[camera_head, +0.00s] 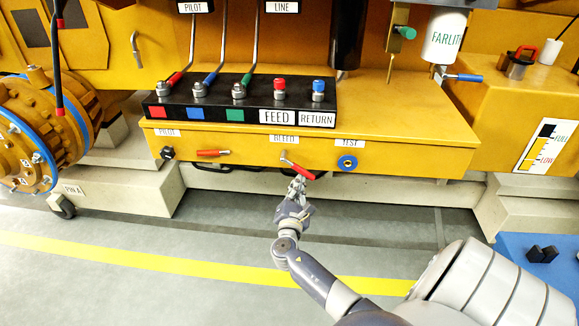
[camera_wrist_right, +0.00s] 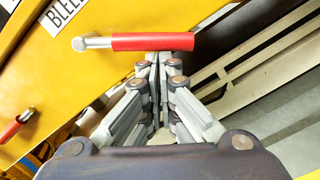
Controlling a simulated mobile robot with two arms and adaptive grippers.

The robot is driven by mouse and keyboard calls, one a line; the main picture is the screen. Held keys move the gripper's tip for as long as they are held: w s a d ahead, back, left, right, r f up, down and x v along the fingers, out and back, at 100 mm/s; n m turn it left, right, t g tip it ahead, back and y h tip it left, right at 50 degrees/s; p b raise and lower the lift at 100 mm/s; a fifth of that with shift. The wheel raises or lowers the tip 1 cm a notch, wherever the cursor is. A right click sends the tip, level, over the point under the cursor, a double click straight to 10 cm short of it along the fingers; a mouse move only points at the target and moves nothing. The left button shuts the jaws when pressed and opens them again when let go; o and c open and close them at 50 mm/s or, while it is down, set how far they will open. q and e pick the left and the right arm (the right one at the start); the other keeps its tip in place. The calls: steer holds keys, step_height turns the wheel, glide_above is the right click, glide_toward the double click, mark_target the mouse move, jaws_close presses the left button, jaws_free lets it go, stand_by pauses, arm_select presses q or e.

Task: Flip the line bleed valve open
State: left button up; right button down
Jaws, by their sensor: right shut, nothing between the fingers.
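The bleed valve lever (camera_head: 300,168) has a red handle and a silver pivot. It sits under the BLEED label (camera_head: 284,140) on the front of the yellow block, its handle slanting down to the right in the head view. In the right wrist view the red handle (camera_wrist_right: 152,41) lies across the picture, with the silver pivot at its left end. My right gripper (camera_head: 298,182) is shut and empty just below the handle; its fingertips (camera_wrist_right: 160,58) are at the handle's lower edge. I cannot tell whether they touch it. My left gripper is not in view.
A second red lever (camera_head: 212,152) is left of the bleed lever, near the PILOT label. A blue ringed TEST port (camera_head: 347,162) is to its right. A black manifold (camera_head: 240,98) with hoses stands above. Open grey floor (camera_head: 180,230) lies in front.

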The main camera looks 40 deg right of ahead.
mark_target(310, 176)
steer(key=s+r+n+p, duration=0.1)
steer(key=n+p, duration=0.1)
steer(key=d+r+n+p, duration=0.1)
steer(key=n, duration=0.1)
steer(key=s+d+r+n+p, duration=0.1)
steer(key=r+p, duration=0.1)
steer(key=shift+s+d+n+p, duration=0.1)
steer(key=shift+s+n+p, duration=0.2)
steer(key=shift+n, duration=0.1)
stand_by(0.5)
